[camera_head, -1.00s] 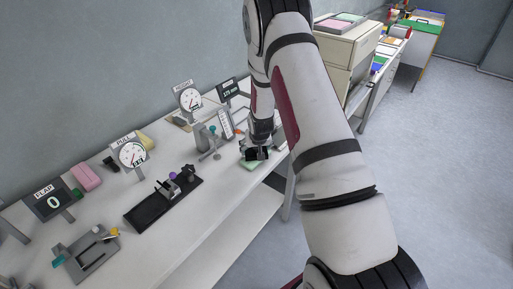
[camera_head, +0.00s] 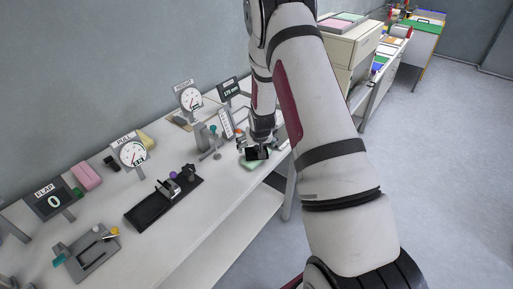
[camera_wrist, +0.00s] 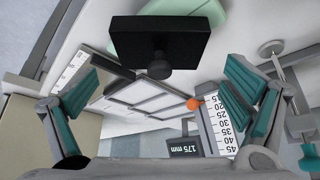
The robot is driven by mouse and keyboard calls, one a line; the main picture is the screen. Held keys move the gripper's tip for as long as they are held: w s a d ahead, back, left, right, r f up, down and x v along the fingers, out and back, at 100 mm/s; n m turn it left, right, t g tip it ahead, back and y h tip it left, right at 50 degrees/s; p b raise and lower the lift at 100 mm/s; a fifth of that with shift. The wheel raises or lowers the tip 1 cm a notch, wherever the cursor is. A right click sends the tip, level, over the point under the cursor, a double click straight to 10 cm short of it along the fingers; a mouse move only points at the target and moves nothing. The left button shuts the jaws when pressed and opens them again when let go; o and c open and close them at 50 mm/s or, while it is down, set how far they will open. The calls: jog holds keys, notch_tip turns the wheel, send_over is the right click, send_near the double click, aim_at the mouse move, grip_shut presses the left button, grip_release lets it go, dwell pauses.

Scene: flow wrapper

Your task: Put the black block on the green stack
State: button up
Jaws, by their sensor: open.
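The black block (camera_head: 257,154) is a flat dark plate with a short black knob. It appears to rest on the pale green stack (camera_head: 251,165) near the table's front right edge. In the wrist view the black block (camera_wrist: 160,38) lies over the green stack (camera_wrist: 184,6), covering most of it; the knob points towards my gripper. My gripper (camera_wrist: 163,88) is open, with its teal-padded fingers wide apart and nothing between them. In the head view my gripper (camera_head: 262,140) is just above and behind the block, apart from it.
A black fixture (camera_head: 165,202) lies to the left. The table's front edge is close to the stack.

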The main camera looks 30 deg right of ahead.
jog(key=s+a+r+n+y, duration=0.1)
jog(key=s+a+r, duration=0.4)
jog(key=r, duration=0.5)
jog(key=s+a+r+n, duration=0.1)
jog(key=s+a+r, duration=0.35)
jog(key=r, duration=0.55)
jog(key=s+a+r+y, duration=0.1)
jog(key=s+a+r, duration=0.4)
jog(key=r, duration=0.5)
jog(key=s+a+r+n, duration=0.1)
jog(key=s+a+r, duration=0.2)
jog(key=s, duration=0.7)
jog(key=s+a+r+n, duration=0.2)
jog(key=s+a+r, duration=0.1)
jog(key=s, duration=0.6)
jog(key=shift+s+a+r+y, duration=0.3)
jog(key=shift+s+a+r, duration=0.1)
jog(key=shift+a, duration=0.1)
jog(key=shift+c, duration=0.5)
